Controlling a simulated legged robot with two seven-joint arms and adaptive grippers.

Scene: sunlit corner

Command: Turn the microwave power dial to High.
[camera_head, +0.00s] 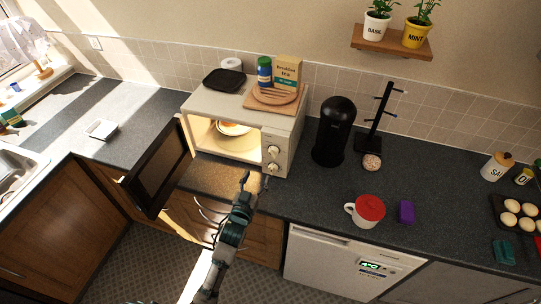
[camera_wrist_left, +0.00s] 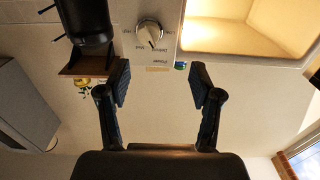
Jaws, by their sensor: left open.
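The cream microwave (camera_head: 226,106) stands on the dark counter with its door (camera_head: 160,168) swung wide open. Its lit cavity holds a bowl (camera_head: 233,128). Two dials sit on the panel right of the opening, an upper one (camera_head: 273,151) and a lower one (camera_head: 272,167). In the left wrist view, which is upside down, a dial (camera_wrist_left: 149,32) shows beside lettering that reads Power, Defrost and Med; its pointer seems to face near Defrost. My left gripper (camera_head: 254,182) is open and empty, just in front of and below the lower dial, apart from it.
A board, box and jar (camera_head: 264,72) and a black tray (camera_head: 224,81) sit on the microwave. The open door blocks the left side.

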